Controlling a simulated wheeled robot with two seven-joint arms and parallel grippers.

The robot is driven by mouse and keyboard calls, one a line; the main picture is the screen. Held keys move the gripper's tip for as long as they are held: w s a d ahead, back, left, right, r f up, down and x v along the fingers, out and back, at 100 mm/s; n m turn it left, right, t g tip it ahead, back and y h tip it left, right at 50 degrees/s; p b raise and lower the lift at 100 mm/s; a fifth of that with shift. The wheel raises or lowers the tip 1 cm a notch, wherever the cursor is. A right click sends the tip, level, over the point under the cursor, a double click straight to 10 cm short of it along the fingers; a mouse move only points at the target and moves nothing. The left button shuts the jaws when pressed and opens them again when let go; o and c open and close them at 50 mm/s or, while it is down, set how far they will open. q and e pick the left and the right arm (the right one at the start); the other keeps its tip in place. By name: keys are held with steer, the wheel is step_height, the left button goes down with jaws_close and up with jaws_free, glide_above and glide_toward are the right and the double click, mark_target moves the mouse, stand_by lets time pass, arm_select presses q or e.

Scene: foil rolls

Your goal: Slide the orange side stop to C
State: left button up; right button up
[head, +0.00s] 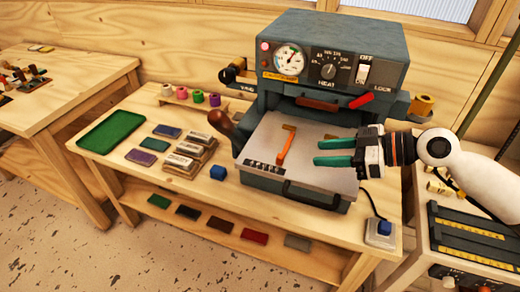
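The orange side stop (287,145) is a narrow bar standing out on the pale plate (310,182) of the press. It lies slightly tilted, with a bent upper end. A row of small dark marks (263,166) is on the plate to its lower left; I cannot read any letter C there. My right gripper (318,152) comes in from the right. Its two green fingers are apart with nothing between them, over the plate and just right of the orange stop. My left gripper is not in view.
The press body (330,57) with gauge, heat dial and red lever (361,100) rises behind the plate. A dark-handled lever (220,122) is at its left.

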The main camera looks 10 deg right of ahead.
mark_target(281, 156)
steer(key=shift+w+a, duration=0.15)
steer(key=shift+a, duration=0.05)
steer(key=shift+p, duration=0.3)
steer(key=p+x, duration=0.1)
steer(key=x, duration=0.2)
steer(key=shift+w+a+p, duration=0.1)
steer(key=shift+a+p, duration=0.05)
steer(key=shift+p, duration=0.25)
steer(key=p+x, duration=0.2)
steer(key=x, duration=0.4)
steer(key=shift+a+f, duration=0.1)
steer(key=shift+f, duration=0.05)
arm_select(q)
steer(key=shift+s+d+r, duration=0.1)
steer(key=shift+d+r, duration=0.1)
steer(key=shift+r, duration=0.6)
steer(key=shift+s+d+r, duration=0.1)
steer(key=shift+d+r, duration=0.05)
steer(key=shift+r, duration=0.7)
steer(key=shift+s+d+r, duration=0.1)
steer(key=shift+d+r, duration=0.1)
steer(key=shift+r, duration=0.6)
arm_select(e)
steer(key=shift+w+a+f, duration=0.35)
steer(key=shift+a+f, duration=0.05)
steer(key=shift+a, duration=0.05)
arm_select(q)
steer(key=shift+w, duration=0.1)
arm_select(e)
jaws_close()
